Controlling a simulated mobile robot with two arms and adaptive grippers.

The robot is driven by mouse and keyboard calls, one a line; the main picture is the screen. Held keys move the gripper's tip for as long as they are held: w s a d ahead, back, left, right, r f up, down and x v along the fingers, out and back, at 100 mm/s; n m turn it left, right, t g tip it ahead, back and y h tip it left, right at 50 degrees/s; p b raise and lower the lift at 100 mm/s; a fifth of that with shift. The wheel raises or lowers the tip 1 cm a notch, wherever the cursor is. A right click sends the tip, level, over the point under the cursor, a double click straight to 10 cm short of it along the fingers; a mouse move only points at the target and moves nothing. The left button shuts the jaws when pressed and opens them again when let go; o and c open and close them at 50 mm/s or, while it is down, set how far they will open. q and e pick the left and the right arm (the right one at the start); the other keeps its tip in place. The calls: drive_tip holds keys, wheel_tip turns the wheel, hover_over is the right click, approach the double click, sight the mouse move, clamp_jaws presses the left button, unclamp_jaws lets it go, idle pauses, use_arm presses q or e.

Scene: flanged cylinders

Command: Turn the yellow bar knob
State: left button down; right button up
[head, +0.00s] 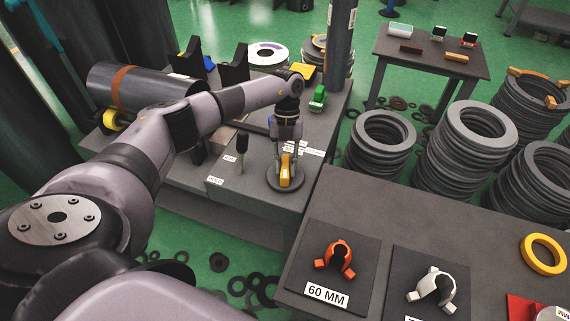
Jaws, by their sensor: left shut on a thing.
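The yellow bar knob (285,170) stands upright on a round dark base (286,184) on the grey bench. My left arm comes in from the left, and my left gripper (284,162) points down from above. Its fingers are shut on the yellow bar knob. The fingers partly cover the knob's upper part. My right gripper does not show.
A black lever (241,148) stands just left of the knob. A dark cylinder (140,88) lies on the bench behind my arm. A green block (318,97) and a dark post (340,45) are behind right. A front table (340,200) holds orange and white clamps.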

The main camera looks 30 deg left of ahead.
use_arm(q)
drive_tip(key=shift+s+d+f+m+g+y, duration=0.1)
drive_tip(key=shift+d+f+m+g+y, duration=0.1)
drive_tip(key=shift+m, duration=0.45)
drive_tip(key=shift+s+d+f+m+g+y, duration=0.1)
drive_tip(key=shift+d+m+y, duration=0.1)
drive_tip(key=shift+m, duration=0.45)
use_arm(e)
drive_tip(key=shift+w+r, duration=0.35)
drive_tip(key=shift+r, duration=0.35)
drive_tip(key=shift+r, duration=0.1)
use_arm(q)
drive_tip(key=c, duration=1.7)
unclamp_jaws()
drive_tip(key=shift+o, duration=1.3)
drive_tip(key=shift+r, duration=0.15)
drive_tip(key=o, duration=1.3)
drive_tip(key=shift+w+a+r, duration=0.1)
drive_tip(key=shift+w+a, duration=0.05)
drive_tip(key=shift+a, duration=0.1)
drive_tip(key=shift+o, duration=0.2)
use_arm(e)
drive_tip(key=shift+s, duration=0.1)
use_arm(q)
drive_tip(key=v, duration=1.2)
